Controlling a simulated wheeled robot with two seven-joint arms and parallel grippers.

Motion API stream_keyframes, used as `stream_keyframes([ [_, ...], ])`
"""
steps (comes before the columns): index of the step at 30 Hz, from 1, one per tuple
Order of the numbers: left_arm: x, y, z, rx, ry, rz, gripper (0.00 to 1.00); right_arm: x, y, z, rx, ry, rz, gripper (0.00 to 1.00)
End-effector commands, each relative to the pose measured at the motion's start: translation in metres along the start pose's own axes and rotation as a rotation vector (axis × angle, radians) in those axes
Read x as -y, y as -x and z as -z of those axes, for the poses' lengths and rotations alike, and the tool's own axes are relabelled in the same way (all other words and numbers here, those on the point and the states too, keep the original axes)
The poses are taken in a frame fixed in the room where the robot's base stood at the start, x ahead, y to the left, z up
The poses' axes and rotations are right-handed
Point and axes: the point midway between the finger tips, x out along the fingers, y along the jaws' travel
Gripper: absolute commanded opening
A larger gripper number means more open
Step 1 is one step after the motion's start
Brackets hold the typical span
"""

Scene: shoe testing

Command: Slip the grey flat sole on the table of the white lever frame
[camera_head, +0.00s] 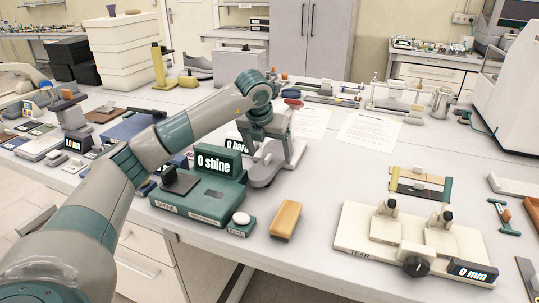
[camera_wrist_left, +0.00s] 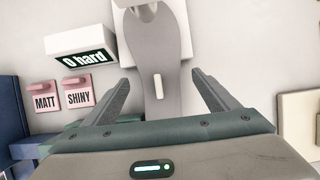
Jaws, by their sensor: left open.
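The grey flat sole (camera_head: 266,172) lies with its near end jutting towards the table front. In the left wrist view the sole (camera_wrist_left: 150,38) runs up over the pale frame part, with a small white tab (camera_wrist_left: 157,86) on it. The white lever frame (camera_head: 297,150) stands behind and right of it, partly hidden by my arm; its "0 hard" display (camera_wrist_left: 81,60) shows in the wrist view. My left gripper (camera_head: 265,140) is open above the sole. Its fingers (camera_wrist_left: 157,92) stand on either side of the tab, apart from it. My right gripper is in neither view.
A green "0 shine" device (camera_head: 200,195) stands just left of the sole. An orange-brown block (camera_head: 286,219) lies in front. A cream tear tester (camera_head: 370,253) stands at the right. White papers (camera_head: 369,133) lie behind. The table between block and tester is clear.

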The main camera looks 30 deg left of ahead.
Motion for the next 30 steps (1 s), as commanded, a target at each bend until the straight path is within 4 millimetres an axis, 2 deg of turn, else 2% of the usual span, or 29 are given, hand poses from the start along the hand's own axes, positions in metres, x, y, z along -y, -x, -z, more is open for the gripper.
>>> stream_keyframes([
  [5, 0.0, 0.025, -0.001, 0.005, -0.001, 0.001, 0.81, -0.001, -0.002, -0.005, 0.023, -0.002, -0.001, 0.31],
  [11, 0.001, 0.063, -0.001, 0.005, -0.001, 0.002, 0.81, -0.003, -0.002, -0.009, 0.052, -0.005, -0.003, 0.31],
  [21, 0.0, 0.13, -0.001, 0.004, 0.0, 0.0, 0.81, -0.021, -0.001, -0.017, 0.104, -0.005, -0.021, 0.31],
  [25, 0.0, 0.148, -0.001, 0.003, -0.001, 0.0, 0.81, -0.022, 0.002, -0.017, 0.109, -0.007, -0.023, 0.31],
  [30, 0.0, 0.16, 0.0, 0.001, -0.001, 0.0, 0.81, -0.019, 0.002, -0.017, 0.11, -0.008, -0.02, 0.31],
])
